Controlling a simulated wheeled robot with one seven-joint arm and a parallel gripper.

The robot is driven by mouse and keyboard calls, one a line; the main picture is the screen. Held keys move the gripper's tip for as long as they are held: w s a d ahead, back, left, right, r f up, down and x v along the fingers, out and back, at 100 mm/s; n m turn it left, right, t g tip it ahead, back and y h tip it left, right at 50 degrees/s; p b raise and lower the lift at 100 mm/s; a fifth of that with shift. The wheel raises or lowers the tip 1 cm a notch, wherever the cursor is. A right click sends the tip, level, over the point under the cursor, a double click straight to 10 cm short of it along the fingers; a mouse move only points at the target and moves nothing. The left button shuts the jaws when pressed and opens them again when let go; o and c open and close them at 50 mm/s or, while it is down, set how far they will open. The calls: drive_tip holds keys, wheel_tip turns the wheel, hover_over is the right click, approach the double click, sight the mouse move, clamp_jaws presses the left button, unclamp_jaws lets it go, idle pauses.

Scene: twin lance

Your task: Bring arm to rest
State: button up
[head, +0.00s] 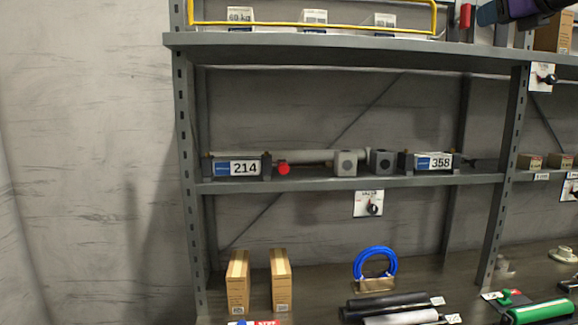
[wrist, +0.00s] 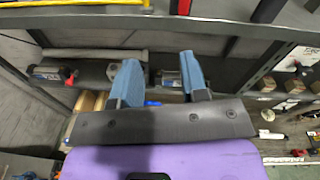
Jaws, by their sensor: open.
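My gripper (wrist: 158,64) shows in the wrist view with its two blue fingers apart and nothing between them. Its dark palm plate and purple body fill the lower middle of that view. The fingers point toward the shelving, with the middle shelf behind them. In the head view, a purple and dark part of my arm (head: 515,10) enters at the top right corner, in front of the upper shelf. Most of the arm is out of that picture.
A grey shelf rack (head: 350,183) holds boxes labelled 214 (head: 238,168) and 358 (head: 434,161), a grey rod and a red knob (head: 283,168). A yellow rail (head: 310,27) edges the top shelf. Below stand cartons (head: 280,280) and a blue ring handle (head: 375,262). Bare wall is at left.

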drive_tip(key=s+a+f+n+g+y, duration=0.2)
drive_tip(key=s+a+f+n+g, duration=0.25)
drive_tip(key=a+f+n, duration=0.55)
drive_tip(key=s+a+f+n+g+h, duration=0.1)
drive_tip(key=s+f+n+g, duration=0.2)
drive_tip(key=s+f+n, duration=0.6)
drive_tip(key=s+a+f+n+g+h, duration=0.2)
drive_tip(key=s+f+n+g, duration=0.2)
drive_tip(key=s+f+n, duration=0.6)
wheel_tip(320, 180, down, 8)
drive_tip(key=n, duration=0.3)
drive_tip(key=shift+a+r+n, duration=0.15)
drive_tip(key=shift+r+n, duration=0.1)
drive_tip(key=shift+n, duration=0.05)
